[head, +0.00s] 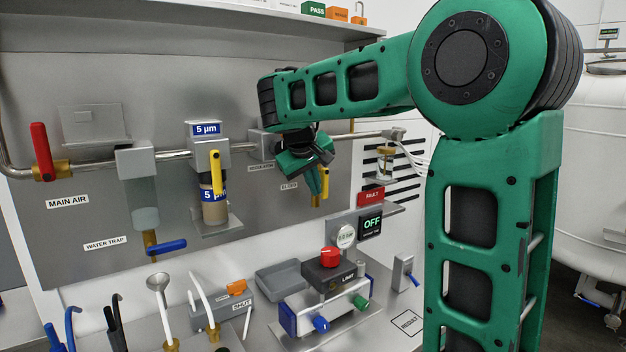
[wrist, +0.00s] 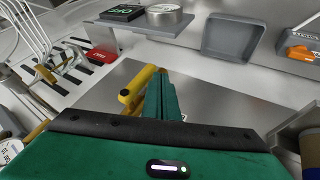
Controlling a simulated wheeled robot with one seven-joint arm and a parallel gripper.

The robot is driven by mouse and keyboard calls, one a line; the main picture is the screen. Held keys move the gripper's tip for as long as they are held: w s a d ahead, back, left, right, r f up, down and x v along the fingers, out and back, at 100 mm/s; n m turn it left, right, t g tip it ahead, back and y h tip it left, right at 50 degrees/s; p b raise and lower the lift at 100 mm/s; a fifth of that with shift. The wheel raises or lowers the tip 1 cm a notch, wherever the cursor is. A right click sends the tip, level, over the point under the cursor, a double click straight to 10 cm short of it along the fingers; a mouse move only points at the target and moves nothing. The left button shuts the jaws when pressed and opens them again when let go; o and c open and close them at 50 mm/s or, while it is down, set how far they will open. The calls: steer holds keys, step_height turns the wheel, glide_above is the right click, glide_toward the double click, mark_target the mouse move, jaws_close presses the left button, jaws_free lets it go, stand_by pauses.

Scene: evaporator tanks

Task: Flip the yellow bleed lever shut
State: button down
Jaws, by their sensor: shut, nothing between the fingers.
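A yellow lever (head: 324,184) hangs down beside a small label at the right part of the steel panel, partly hidden by my gripper. It also shows in the wrist view (wrist: 137,90), as a yellow bar just left of my fingers. My gripper (head: 314,190) is shut and empty, its fingers pointing down next to this lever. In the wrist view the closed fingers (wrist: 163,92) stand close to the lever; I cannot tell whether they touch it. Another yellow lever (head: 215,171) hangs on the 5 µm filter (head: 209,146) to the left.
A pipe (head: 178,154) runs along the panel, with a red main air lever (head: 41,145) at far left. A blue water trap lever (head: 167,247) sits lower. Below are a red-knobbed box (head: 330,270), a grey tray (head: 279,279) and an OFF display (head: 371,225). The red FAULT sign (head: 371,197) is right of my gripper.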

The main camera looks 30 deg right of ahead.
steer(key=shift+w+d+f, duration=0.2)
steer(key=shift+d+f, duration=0.05)
steer(key=shift+f, duration=0.15)
